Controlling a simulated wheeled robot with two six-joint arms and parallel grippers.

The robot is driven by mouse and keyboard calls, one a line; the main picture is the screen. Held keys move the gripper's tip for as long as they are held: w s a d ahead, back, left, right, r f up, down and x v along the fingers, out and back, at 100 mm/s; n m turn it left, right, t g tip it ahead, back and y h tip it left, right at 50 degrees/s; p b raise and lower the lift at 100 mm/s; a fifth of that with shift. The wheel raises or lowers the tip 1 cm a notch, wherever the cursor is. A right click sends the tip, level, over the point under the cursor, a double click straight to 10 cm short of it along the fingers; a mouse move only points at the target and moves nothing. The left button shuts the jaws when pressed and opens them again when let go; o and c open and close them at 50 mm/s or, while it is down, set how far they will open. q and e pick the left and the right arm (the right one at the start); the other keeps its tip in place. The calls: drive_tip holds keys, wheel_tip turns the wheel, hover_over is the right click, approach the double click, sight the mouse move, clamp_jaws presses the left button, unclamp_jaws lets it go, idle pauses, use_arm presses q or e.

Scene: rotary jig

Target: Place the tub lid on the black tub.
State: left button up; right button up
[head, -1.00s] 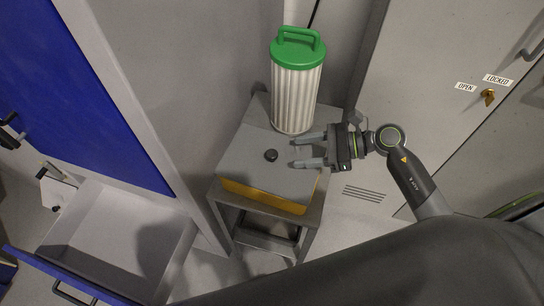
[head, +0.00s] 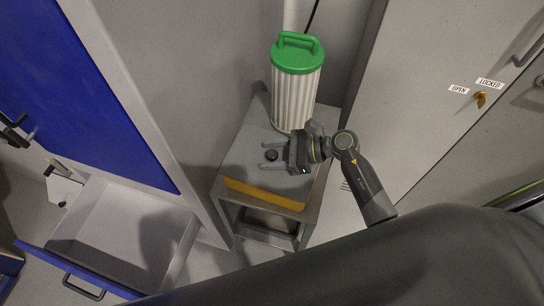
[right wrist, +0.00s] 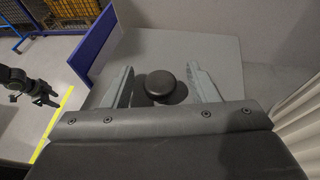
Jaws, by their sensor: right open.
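A black round knob (head: 271,155) stands on a flat grey top with a yellow front side (head: 262,194), on a grey stand. I cannot tell whether this top is the tub lid. My right gripper (head: 264,157) is open, with one finger on each side of the knob. In the right wrist view the knob (right wrist: 160,85) shows between the two fingers, with a gap on both sides. My left gripper (head: 17,132) appears at the far left edge, dark and small; its jaws are unclear. I see no black tub.
A white ribbed cylinder with a green handled cap (head: 297,90) stands right behind the right gripper. An open drawer (head: 120,225) with a blue front is at lower left. A blue panel (head: 85,90) and grey cabinet doors (head: 440,110) flank the stand (head: 312,205).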

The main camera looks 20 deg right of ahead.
drive_tip(key=c, duration=0.9)
drive_tip(key=shift+c, duration=1.1)
drive_tip(key=shift+r, duration=0.1)
